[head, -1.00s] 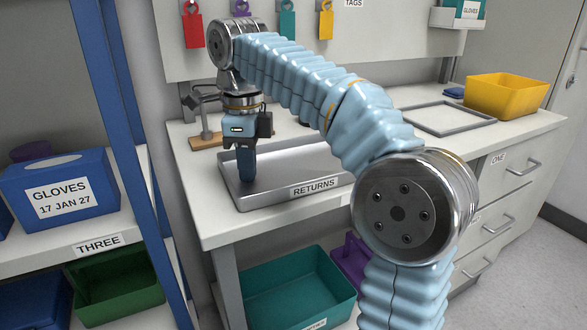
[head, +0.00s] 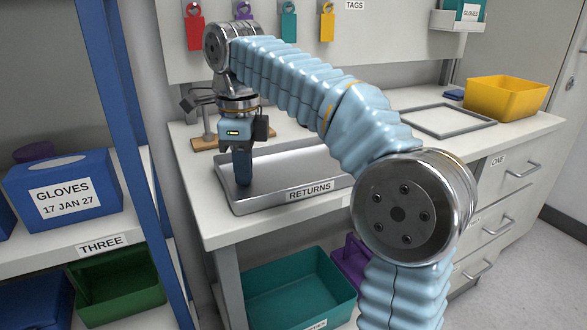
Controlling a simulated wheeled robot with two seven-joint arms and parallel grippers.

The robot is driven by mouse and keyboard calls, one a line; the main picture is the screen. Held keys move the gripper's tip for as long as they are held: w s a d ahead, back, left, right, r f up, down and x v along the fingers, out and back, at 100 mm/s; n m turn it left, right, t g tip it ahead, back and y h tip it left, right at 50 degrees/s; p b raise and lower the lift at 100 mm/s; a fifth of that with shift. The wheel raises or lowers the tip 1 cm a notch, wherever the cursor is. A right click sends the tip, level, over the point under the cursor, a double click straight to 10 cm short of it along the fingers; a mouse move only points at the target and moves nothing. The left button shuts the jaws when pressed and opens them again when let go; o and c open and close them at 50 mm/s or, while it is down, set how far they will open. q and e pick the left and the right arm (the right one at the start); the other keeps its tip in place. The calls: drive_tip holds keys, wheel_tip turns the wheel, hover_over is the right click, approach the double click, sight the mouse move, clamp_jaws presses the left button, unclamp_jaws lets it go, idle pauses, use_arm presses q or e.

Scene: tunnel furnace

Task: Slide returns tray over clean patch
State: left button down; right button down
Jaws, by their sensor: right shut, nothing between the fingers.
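The returns tray (head: 310,160) is a shallow metal tray labelled RETURNS, lying on the left part of the bench. My right gripper (head: 243,182) points straight down at the tray's left end, shut with nothing in it. Its fingertips are inside the rim near the left wall; I cannot tell whether they touch it. My right arm hides the tray's right end. A grey rectangular outline (head: 405,122) lies on the bench to the right, with bare surface inside; I cannot tell whether it marks the clean patch. My left gripper is not in view.
A wooden-based stand (head: 205,142) is close behind the tray's left end. A yellow bin (head: 507,97) sits at the bench's right end. A blue post (head: 120,120) and shelf stand left of the bench. Tags hang on the wall panel behind.

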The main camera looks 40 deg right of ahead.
drive_tip(key=r+p, duration=0.1)
drive_tip(key=d+r+p, duration=0.1)
drive_tip(key=p, duration=0.1)
drive_tip(key=shift+w+d+r+p, duration=0.1)
drive_tip(key=shift+d+r+p, duration=0.1)
drive_tip(key=shift+r+p, duration=0.15)
drive_tip(key=shift+a+r, duration=0.1)
drive_tip(key=shift+r, duration=2.7)
